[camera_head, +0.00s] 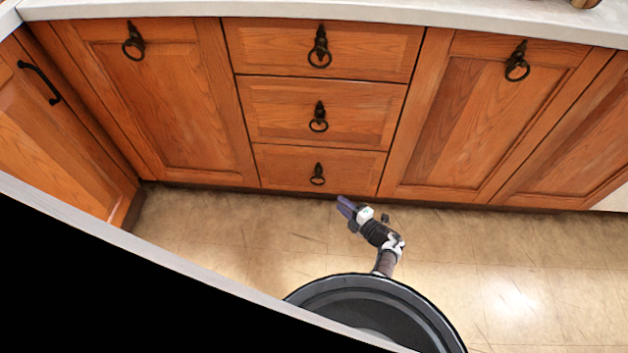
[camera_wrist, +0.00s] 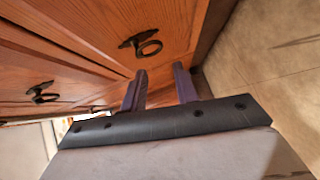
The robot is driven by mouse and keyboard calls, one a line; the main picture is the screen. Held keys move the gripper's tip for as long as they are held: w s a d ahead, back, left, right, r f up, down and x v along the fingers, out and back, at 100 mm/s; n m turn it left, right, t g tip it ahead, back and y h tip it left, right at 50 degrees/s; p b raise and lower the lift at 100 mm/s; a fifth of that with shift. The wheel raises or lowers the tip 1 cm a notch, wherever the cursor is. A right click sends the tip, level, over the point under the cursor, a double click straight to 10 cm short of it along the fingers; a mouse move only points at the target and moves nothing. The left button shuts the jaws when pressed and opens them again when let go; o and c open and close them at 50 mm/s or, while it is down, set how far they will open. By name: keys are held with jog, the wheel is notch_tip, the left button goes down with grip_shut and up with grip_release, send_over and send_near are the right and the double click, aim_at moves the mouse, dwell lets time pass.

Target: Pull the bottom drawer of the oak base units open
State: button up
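The bottom drawer (camera_head: 275,168) is the lowest of three wooden drawers in the oak base units and sits flush, closed. Its dark ring handle (camera_head: 317,175) hangs at the middle of its front. In the wrist view, the ring nearest the floor, which looks like this handle (camera_wrist: 150,47), lies beyond the fingertips. My gripper (camera_head: 344,204) is low over the floor, just in front of and slightly right of the bottom drawer. Its two purple fingers (camera_wrist: 161,80) stand apart with nothing between them. The handle is outside the fingers and appears untouched.
The middle drawer (camera_head: 270,110) and top drawer (camera_head: 270,48) above are closed. Cupboard doors flank the stack, the right one (camera_head: 465,120) with its own ring. A pale worktop edge (camera_head: 160,8) runs above. The tiled floor (camera_head: 220,225) in front is clear.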

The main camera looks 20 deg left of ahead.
jog(key=b+x, duration=0.6)
jog(key=x, duration=0.6)
jog(key=shift+w+a, duration=0.25)
jog(key=shift+a, duration=0.05)
jog(key=shift+w+a, duration=0.2)
jog(key=shift+a, duration=0.05)
jog(key=shift+c, duration=0.3)
grip_shut()
